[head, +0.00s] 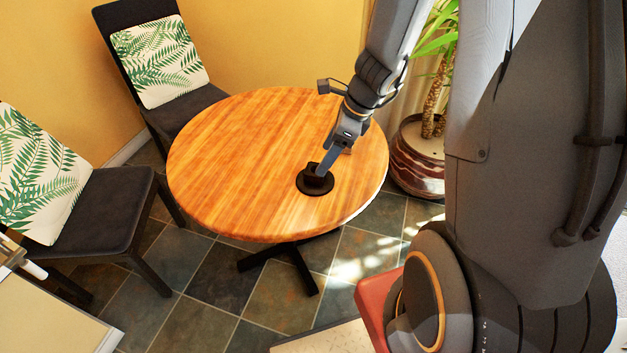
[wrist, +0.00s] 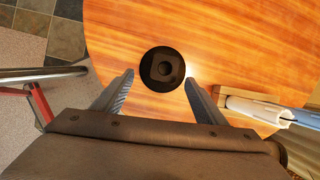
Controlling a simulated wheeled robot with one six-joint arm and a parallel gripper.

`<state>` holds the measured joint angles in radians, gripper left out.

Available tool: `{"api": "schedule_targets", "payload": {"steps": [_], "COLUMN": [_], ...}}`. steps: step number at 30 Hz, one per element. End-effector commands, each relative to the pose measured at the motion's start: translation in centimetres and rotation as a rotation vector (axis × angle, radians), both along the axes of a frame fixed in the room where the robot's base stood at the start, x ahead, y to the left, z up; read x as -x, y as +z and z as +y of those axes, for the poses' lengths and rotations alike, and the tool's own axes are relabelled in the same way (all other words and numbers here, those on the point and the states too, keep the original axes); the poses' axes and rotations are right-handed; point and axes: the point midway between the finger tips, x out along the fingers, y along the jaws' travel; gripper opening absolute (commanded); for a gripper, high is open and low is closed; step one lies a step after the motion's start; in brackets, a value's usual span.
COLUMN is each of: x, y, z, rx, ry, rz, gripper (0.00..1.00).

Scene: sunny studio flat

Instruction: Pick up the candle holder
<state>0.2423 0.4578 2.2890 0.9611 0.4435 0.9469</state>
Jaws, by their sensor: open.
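The candle holder (head: 314,182) is a small black piece with a round flat base and a raised cup. It stands upright on the round wooden table (head: 235,150), near the table's right front edge. In the wrist view the candle holder (wrist: 162,69) lies ahead of my fingertips and between their lines. My gripper (head: 325,165) is above and right beside the holder in the head view, and partly covers it. In the wrist view my gripper (wrist: 160,78) is open, with one finger on each side and nothing between them. I cannot tell whether a finger touches the holder.
Two dark chairs with leaf-print cushions (head: 160,60) (head: 35,175) stand left of and behind the table. A potted plant (head: 418,165) stands close to its right. A pale rolled object (wrist: 262,108) on a wooden piece shows at the wrist view's right. The table's left side is clear.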

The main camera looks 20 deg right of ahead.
Motion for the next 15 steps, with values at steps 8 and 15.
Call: {"api": "schedule_targets", "payload": {"steps": [8, 15], "x": [-1.1, -1.6], "y": [-2.6, -5.4], "z": [0.4, 1.0], "rx": [-0.025, -0.024], "ry": [-0.088, -0.086], "rz": [0.016, 0.018], "gripper": [0.66, 0.66]}}
